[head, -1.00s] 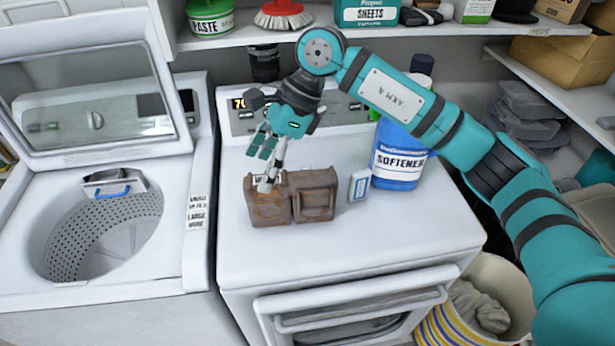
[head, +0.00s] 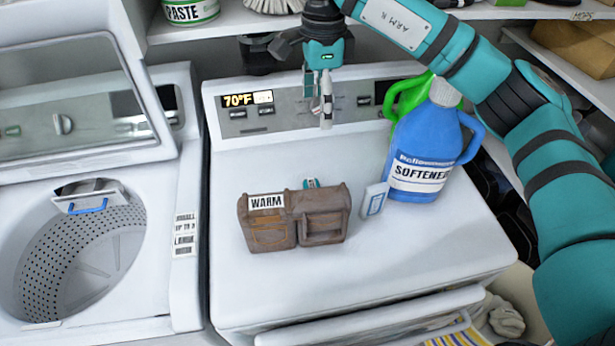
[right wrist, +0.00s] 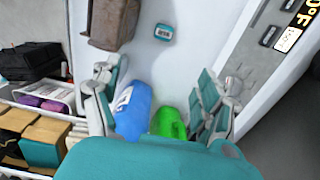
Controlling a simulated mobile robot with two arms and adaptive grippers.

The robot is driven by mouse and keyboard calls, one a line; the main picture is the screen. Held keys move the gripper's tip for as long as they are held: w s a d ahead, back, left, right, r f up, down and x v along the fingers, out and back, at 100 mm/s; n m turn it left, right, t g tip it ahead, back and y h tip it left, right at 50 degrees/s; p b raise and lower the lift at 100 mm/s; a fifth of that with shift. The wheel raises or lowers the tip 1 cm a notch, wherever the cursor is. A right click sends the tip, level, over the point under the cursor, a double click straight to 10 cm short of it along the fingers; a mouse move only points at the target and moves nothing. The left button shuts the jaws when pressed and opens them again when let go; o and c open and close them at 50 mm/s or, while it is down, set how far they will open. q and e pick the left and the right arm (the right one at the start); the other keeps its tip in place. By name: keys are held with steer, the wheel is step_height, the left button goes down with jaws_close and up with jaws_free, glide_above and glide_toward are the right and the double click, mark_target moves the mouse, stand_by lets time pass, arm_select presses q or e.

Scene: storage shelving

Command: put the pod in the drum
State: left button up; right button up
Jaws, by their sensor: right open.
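The likely pod (head: 311,183) is a small teal piece with a pale label. In the head view only its top shows behind the brown caddy; in the right wrist view the pod (right wrist: 163,32) lies on the white machine top, apart from the caddy. The drum (head: 82,258) is the open, perforated tub of the washer at left, and its inside shows no pod. My right gripper (head: 326,122) is open and empty, up before the control panel, behind and above the pod. The right wrist view shows its fingers (right wrist: 160,92) spread apart. My left gripper is not in view.
The brown caddy (head: 294,222) labelled WARM stands in front of the pod. The raised washer lid (head: 80,100) stands behind the drum. The machine top's front is clear.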

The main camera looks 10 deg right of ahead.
step_height(320, 180, down, 6)
steer(key=f+b, duration=0.1)
steer(key=b, duration=0.5)
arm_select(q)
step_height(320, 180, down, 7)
arm_select(e)
steer(key=p, duration=0.4)
glide_toward(315, 184)
steer(key=shift+s+a+f, duration=0.1)
steer(key=shift+s+f, duration=0.8)
steer(key=shift+s, duration=0.3)
steer(key=shift+f+p, duration=0.3)
step_height(315, 184, down, 4)
steer(key=shift+w+a+r+p, duration=0.1)
steer(key=shift+r+p, duration=0.05)
steer(key=shift+p, duration=0.85)
steer(key=shift+f, duration=0.5)
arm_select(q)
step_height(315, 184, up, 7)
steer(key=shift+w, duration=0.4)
arm_select(e)
steer(key=c, duration=1.1)
